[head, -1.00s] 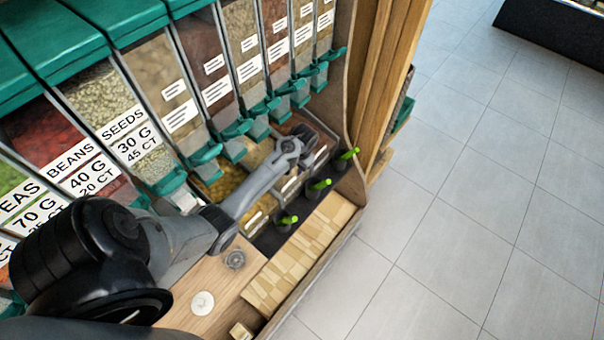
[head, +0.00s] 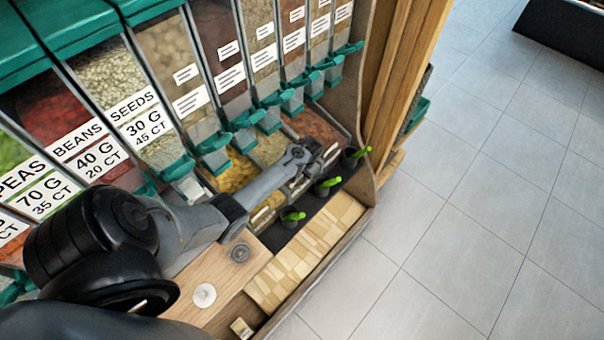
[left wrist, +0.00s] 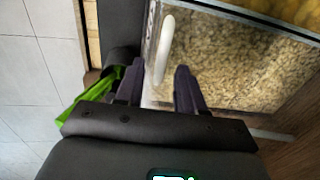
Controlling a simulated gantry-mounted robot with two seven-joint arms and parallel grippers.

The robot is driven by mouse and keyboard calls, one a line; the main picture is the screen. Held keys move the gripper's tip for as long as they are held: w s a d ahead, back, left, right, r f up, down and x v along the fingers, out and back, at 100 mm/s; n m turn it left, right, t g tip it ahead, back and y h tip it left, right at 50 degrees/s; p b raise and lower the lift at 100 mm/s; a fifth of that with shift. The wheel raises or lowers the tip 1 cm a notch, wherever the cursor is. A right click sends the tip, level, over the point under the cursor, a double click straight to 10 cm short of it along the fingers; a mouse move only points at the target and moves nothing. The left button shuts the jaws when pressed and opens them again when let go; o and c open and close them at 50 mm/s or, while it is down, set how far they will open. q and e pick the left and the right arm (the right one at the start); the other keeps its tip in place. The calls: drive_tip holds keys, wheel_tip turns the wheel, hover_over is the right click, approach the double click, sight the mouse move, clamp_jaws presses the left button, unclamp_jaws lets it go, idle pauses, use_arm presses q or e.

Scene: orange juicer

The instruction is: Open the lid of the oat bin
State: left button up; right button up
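In the left wrist view, the oat bin (left wrist: 235,62) is filled with pale flakes seen through what looks like a clear lid. A white upright handle (left wrist: 165,50) is at the bin's near left edge. My left gripper (left wrist: 157,82) is open, its two dark fingers apart. The handle lies between and just beyond the fingertips; I cannot tell whether they touch it. In the head view, my left gripper (head: 318,150) is low over the row of small bins at the far end, and it hides part of them. My right gripper is not in view.
Black holders with green-handled scoops (head: 328,186) stand beside the small bins; one green handle (left wrist: 90,95) is close left of my gripper. Tall dispensers with teal spouts (head: 243,120) rise behind. A wooden side panel (head: 385,90) bounds the far end.

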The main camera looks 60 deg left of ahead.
use_arm(q)
clamp_jaws()
